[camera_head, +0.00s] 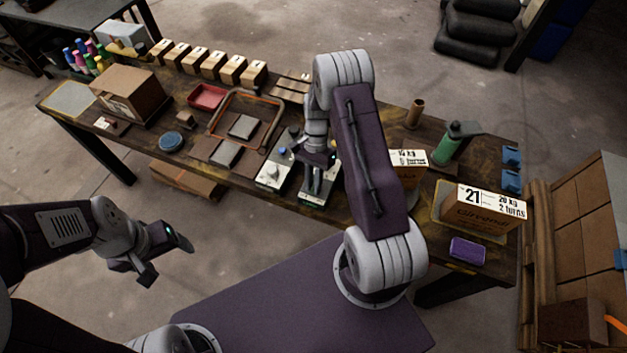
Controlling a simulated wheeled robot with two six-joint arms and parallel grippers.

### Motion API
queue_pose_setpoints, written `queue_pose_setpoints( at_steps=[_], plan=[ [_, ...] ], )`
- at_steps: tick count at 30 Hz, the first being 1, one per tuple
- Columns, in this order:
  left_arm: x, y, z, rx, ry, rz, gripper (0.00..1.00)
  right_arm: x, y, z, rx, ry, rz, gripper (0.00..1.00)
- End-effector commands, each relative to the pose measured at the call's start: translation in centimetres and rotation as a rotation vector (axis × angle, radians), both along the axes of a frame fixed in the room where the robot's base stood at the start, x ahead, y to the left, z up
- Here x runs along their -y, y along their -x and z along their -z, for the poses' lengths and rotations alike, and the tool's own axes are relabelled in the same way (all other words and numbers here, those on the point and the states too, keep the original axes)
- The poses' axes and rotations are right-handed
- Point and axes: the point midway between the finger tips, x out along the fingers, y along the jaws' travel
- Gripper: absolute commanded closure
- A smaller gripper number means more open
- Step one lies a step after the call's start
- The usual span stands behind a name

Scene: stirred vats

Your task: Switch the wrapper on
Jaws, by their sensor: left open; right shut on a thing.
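Two small pale control boxes stand at the table's front edge. The left control box (272,174) has a blue knob and a green button on top. The right control box (312,199) is partly covered by my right gripper (318,188), which points down onto it. That gripper is shut on a small part at the box's top, but its fingers hide what the part is. My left gripper (166,262) is open and empty, over the floor in front of the table. I cannot tell which thing in view is the wrapper.
A carton marked 21 (478,211), a purple block (468,249) and a green bottle-like tool (446,146) stand to the right. A framed rack (262,103), a red tray (207,97) and a brown box (130,92) lie to the left. Floor around my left gripper is clear.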

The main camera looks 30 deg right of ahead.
Motion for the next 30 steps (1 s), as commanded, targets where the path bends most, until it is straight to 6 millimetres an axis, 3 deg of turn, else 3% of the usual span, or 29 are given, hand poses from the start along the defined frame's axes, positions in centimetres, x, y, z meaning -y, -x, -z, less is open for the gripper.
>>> queue_pose_setpoints(
  at_steps=[18,30],
  plan=[
    [0.0,0.0,-1.9,0.0,0.0,0.0,0.24,0.0,0.2,-0.2,0.001,0.001,-0.579,1.0],
    [0.0,0.0,-2.4,0.0,0.0,0.0,0.24,0.2,0.3,-0.2,0.002,0.002,-0.847,1.0]
  ],
)
